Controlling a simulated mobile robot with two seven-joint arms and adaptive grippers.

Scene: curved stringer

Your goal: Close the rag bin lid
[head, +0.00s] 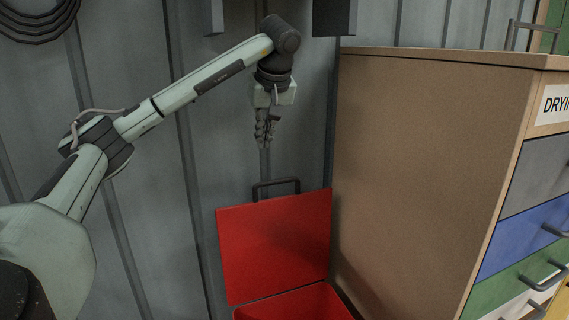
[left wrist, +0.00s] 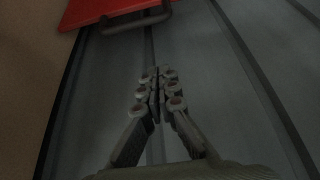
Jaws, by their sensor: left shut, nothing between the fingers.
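The rag bin is red and stands on the floor against the grey wall. Its lid (head: 275,245) is raised upright, with a dark handle (head: 276,186) on its top edge. Part of the bin's body (head: 295,303) shows at the bottom of the head view; the rest is cut off. My left gripper (head: 264,140) points down above the handle, apart from it, and is shut and empty. In the left wrist view the closed fingers (left wrist: 157,85) show in the middle, with the red lid (left wrist: 95,10) and its handle (left wrist: 135,18) at the top. My right gripper is not in view.
A brown wooden cabinet (head: 430,160) stands close to the right of the bin, with grey, blue and green drawers on its front. The ribbed grey wall (head: 215,110) is behind the bin. A coiled dark hose (head: 40,18) hangs at upper left. Open space lies left of the lid.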

